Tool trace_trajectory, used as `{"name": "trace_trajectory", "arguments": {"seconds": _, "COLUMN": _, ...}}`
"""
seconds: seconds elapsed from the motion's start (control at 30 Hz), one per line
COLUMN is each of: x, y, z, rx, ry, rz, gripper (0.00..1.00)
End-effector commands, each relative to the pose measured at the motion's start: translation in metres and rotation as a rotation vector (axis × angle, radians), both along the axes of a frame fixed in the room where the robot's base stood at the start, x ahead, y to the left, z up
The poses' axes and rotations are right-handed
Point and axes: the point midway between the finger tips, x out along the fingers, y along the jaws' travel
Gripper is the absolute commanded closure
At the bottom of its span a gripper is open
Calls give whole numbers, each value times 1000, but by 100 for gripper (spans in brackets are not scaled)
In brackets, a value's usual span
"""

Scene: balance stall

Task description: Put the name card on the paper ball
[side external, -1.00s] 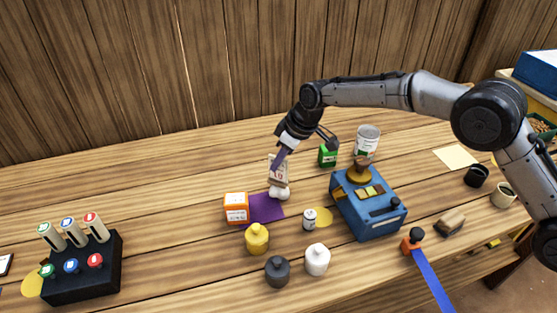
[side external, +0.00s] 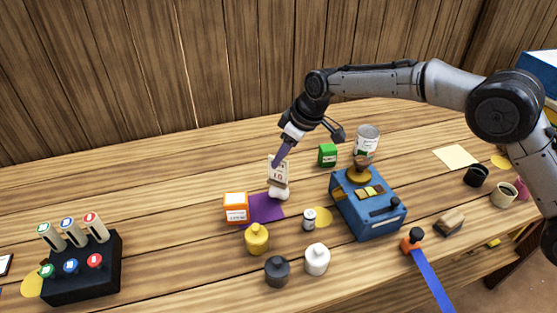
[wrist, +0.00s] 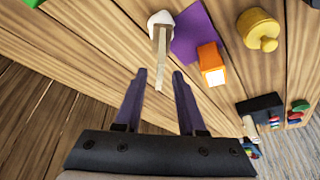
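The name card (side external: 278,174) is a small pale card with dark marks. It stands roughly upright on the white paper ball (side external: 279,194), its lower end against the ball. The ball lies at the upper corner of a purple cloth (side external: 264,209). My gripper (side external: 277,162) is above, its fingertips at the card's top end. In the wrist view my gripper (wrist: 160,74) is open. The card (wrist: 161,58) runs from the ball (wrist: 160,18) to between the fingertips, with a gap on each side, so it appears unheld.
An orange box (side external: 236,208) stands left of the cloth. Yellow (side external: 257,240), dark (side external: 277,271) and white (side external: 317,260) weights stand in front. A blue scale (side external: 366,203), green box (side external: 327,155) and tin (side external: 367,140) stand to the right. The table behind the ball is clear.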

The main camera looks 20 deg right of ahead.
Motion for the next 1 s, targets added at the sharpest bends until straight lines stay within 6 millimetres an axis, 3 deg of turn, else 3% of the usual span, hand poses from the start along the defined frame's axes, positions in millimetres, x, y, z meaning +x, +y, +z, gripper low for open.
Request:
{"name": "trace_trajectory", "arguments": {"seconds": 0.2, "x": -12, "y": -13, "z": 45, "rx": 2, "ry": -3, "rz": 0, "gripper": 61}}
{"name": "trace_trajectory", "arguments": {"seconds": 0.4, "x": -21, "y": -21, "z": 73, "rx": 1, "ry": -1, "rz": 0, "gripper": 61}}
{"name": "trace_trajectory", "arguments": {"seconds": 0.87, "x": -26, "y": -26, "z": 87, "rx": 0, "ry": 0, "rz": -1, "gripper": 61}}
{"name": "trace_trajectory", "arguments": {"seconds": 1.0, "x": -34, "y": -44, "z": 105, "rx": 2, "ry": -8, "rz": -35, "gripper": 61}}
